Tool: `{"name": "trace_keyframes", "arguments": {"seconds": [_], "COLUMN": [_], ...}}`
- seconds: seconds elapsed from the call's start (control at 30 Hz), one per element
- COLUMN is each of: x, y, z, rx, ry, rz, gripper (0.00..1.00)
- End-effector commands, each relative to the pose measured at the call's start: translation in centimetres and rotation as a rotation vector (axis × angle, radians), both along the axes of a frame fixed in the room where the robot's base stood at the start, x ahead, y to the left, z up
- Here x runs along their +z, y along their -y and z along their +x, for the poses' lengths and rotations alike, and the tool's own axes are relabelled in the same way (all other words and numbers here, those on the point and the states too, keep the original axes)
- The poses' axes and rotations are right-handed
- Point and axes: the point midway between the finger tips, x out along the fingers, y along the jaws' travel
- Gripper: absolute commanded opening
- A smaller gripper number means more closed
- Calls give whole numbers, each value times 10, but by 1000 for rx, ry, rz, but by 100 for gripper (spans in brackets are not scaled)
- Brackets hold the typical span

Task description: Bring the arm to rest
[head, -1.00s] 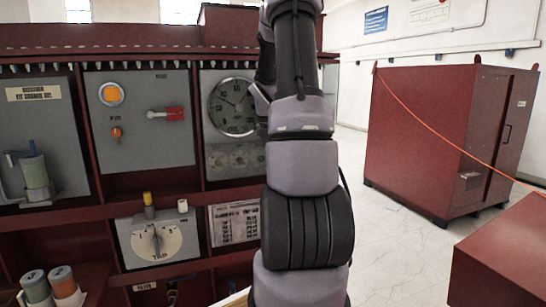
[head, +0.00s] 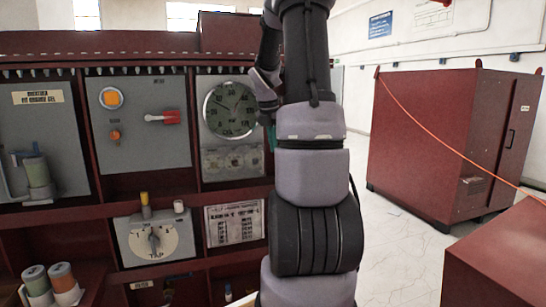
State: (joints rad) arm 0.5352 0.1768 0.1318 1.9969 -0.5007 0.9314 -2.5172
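My arm (head: 312,175) stands upright in the middle of the head view. Its upper part bends over to the left, in front of the right edge of the red panel rack. The fingers of my gripper cannot be made out; the end of the arm is hidden behind the links or out of frame. I cannot tell whether it holds anything.
The red rack (head: 85,228) carries a round gauge (head: 231,110), a red-handled switch (head: 162,117), a tap dial (head: 153,240) and several cylinders (head: 36,280). A red cabinet (head: 425,145) stands at right behind an orange rope (head: 440,138). Pale floor (head: 395,240) lies open between.

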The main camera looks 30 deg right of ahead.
Motion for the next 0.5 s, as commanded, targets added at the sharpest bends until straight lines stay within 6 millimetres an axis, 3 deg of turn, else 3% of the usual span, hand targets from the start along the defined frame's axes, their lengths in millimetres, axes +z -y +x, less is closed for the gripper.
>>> {"name": "trace_keyframes", "arguments": {"seconds": [0.2,0.5], "x": [30,37], "y": [0,-1], "z": [-7,-9], "rx": [0,-2], "ry": [3,2], "rz": [-1,1], "gripper": [0,0]}}
